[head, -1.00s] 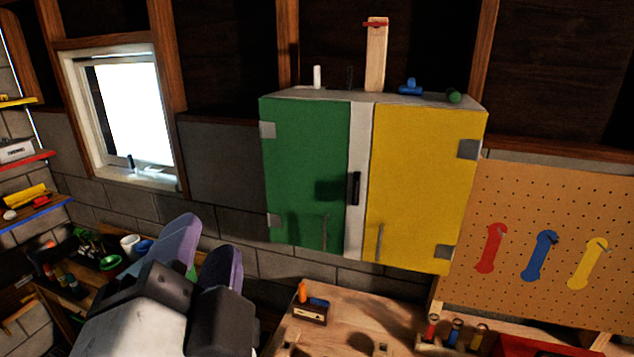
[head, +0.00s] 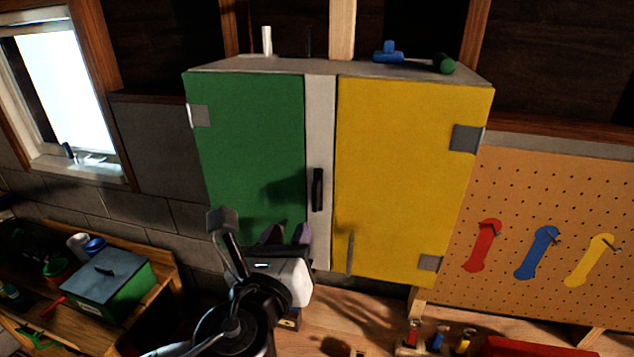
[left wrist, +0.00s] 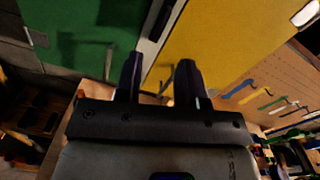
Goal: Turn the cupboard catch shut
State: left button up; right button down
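The cupboard has a green door (head: 250,150) on the left and a yellow door (head: 405,170) on the right, both looking closed. A white strip (head: 320,130) runs between them. The black catch (head: 317,189) stands upright on this strip. My left gripper (head: 287,235) is in front of the lower green door, below and left of the catch, apart from it. In the left wrist view its two dark fingers (left wrist: 160,72) are spread, with nothing between them. The catch (left wrist: 158,20) shows partly there, at the top edge beyond the fingers. My right gripper is out of view.
A grey handle (head: 350,252) stands on the yellow door; the green door's handle (left wrist: 109,62) shows in the left wrist view. A workbench (head: 375,318) lies below. A pegboard (head: 555,190) with tools hangs at right. A green box (head: 105,283) sits at lower left.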

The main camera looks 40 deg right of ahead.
aim_at(314, 191)
pick_arm(q)
jog(key=w+d+m+p, duration=0.1)
jog(key=w+d, duration=0.1)
jog(key=d, duration=0.1)
jog(key=w+d+m+p, duration=0.1)
jog(key=w+d, duration=0.1)
jog(key=d, duration=0.1)
jog(key=w+d+m+p, duration=0.1)
jog(key=w+d+p, duration=0.1)
jog(key=d, duration=0.2)
jog(key=shift+w+r, duration=0.1)
jog(key=shift+w, duration=0.05)
jog(key=shift+x, duration=0.95)
jog(key=shift+c, duration=0.5)
grip_shut()
